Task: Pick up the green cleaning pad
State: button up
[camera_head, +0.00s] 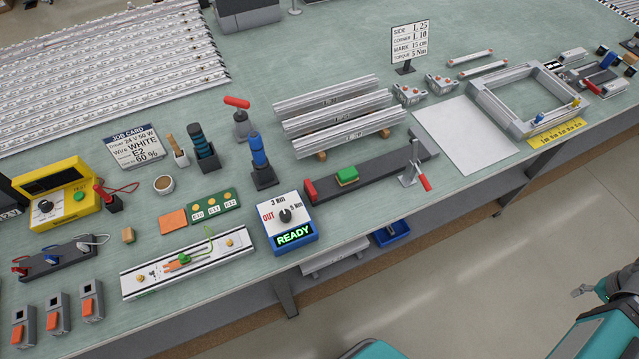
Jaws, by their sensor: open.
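A small green block with a yellowish lower edge (347,174), which looks like the cleaning pad, lies on a long dark fixture (385,168) near the front edge of the bench. The fixture has a red block at its left end and a red-handled clamp (415,172) to the right of the pad. My gripper (577,291) is at the lower right, over the floor in front of the bench, far from the pad. It is small in view and looks open and empty.
A blue READY box (287,226) stands left of the pad, close to the fixture's end. Aluminium profiles (335,110) lie behind it. A white sheet (465,135) and a metal frame (488,98) lie to the right. The floor (450,265) before the bench is open.

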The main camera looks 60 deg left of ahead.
aim_at(349, 176)
jog(key=k, duration=1.65)
jog(key=u, duration=1.25)
jog(key=i, duration=1.05)
jog(key=z, duration=0.05)
